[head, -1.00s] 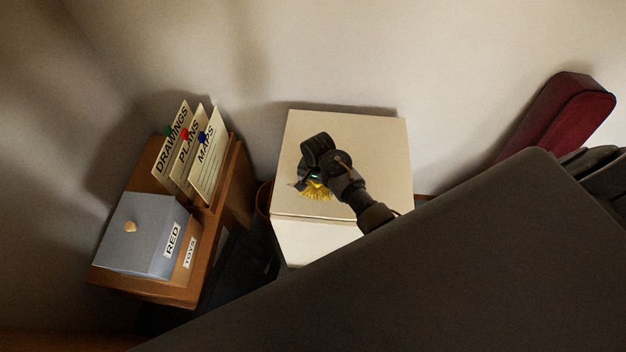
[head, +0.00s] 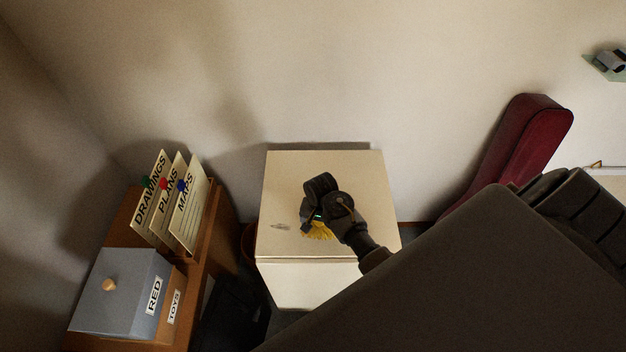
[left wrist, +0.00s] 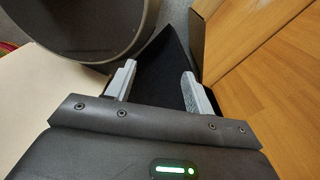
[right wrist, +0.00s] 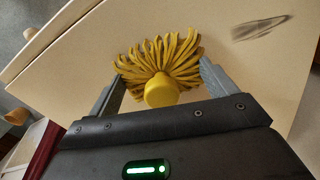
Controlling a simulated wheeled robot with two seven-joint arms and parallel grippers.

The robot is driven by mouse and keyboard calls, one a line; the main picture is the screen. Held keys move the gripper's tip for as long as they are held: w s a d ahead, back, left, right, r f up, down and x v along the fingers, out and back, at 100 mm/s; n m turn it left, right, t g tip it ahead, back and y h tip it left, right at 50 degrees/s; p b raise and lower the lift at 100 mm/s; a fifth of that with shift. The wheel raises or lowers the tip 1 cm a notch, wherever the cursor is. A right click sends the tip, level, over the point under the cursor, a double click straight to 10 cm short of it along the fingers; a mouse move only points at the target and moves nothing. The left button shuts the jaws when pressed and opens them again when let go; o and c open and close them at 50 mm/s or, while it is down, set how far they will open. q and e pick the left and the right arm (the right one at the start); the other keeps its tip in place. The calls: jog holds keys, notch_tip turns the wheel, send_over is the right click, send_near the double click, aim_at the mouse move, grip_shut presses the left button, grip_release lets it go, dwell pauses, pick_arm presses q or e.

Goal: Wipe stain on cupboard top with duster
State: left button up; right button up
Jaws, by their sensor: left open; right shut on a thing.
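The cream cupboard top (head: 345,170) stands against the wall in the head view. A small grey stain (head: 281,226) marks its left front part; the stain also shows as a dark smudge in the right wrist view (right wrist: 262,28). My right gripper (head: 318,222) is over the cupboard top, shut on the yellow duster (head: 319,232). In the right wrist view the duster's strands (right wrist: 160,60) spread on or just above the top, apart from the stain. My left gripper (left wrist: 158,88) is open and empty in the left wrist view; it is not seen in the head view.
A wooden unit on the left holds a grey box (head: 120,290) and upright cards (head: 165,205). A dark red case (head: 520,140) leans at the wall on the right. The back of the cupboard top is clear.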

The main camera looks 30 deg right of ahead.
aim_at(287, 230)
jog(key=shift+a+f, duration=0.1)
jog(key=shift+a, duration=0.05)
jog(key=shift+w+a, duration=0.5)
jog(key=shift+a, duration=0.2)
jog(key=shift+w+a, duration=0.5)
jog(key=shift+a, duration=0.2)
jog(key=shift+w+a, duration=0.15)
jog(key=shift+a, duration=0.1)
jog(key=shift+w+a, duration=0.3)
jog(key=shift+a, duration=0.3)
jog(key=shift+w+a, duration=0.3)
jog(key=shift+a, duration=0.25)
jog(key=shift+a, duration=0.1)
jog(key=shift+w+a, duration=0.5)
jog(key=shift+a, duration=0.2)
jog(key=shift+w+a, duration=0.45)
jog(key=shift+a, duration=0.2)
jog(key=shift+a, duration=0.1)
